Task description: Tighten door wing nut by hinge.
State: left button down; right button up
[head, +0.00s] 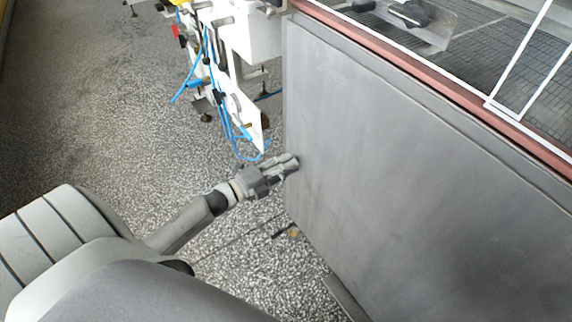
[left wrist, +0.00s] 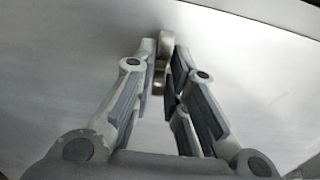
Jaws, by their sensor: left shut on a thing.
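My left gripper (head: 290,165) reaches in from the left to the grey door panel (head: 420,165), near its left edge. In the left wrist view, the left gripper (left wrist: 164,52) has its two fingers close together. They are shut on a small shiny metal piece, the wing nut (left wrist: 166,40), that stands at the panel surface. Its upper part shows between the fingertips and the rest is partly hidden by the fingers. In the head view the gripper hides the wing nut. I cannot make out the hinge. My right gripper is in neither view.
A white machine frame (head: 260,40) with blue hoses stands behind and left of the panel. Above the panel runs a reddish rail (head: 450,72) beside a mesh belt (head: 480,45) and a clear guard. The speckled floor (head: 110,120) at left is open.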

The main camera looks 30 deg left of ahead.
pick_arm(q)
jog(key=c, duration=1.5)
grip_release()
jog(key=shift+s, duration=0.1)
jog(key=v, duration=1.1)
jog(key=shift+s+a, duration=0.1)
jog(key=shift+s, duration=0.3)
jog(key=shift+w, duration=0.1)
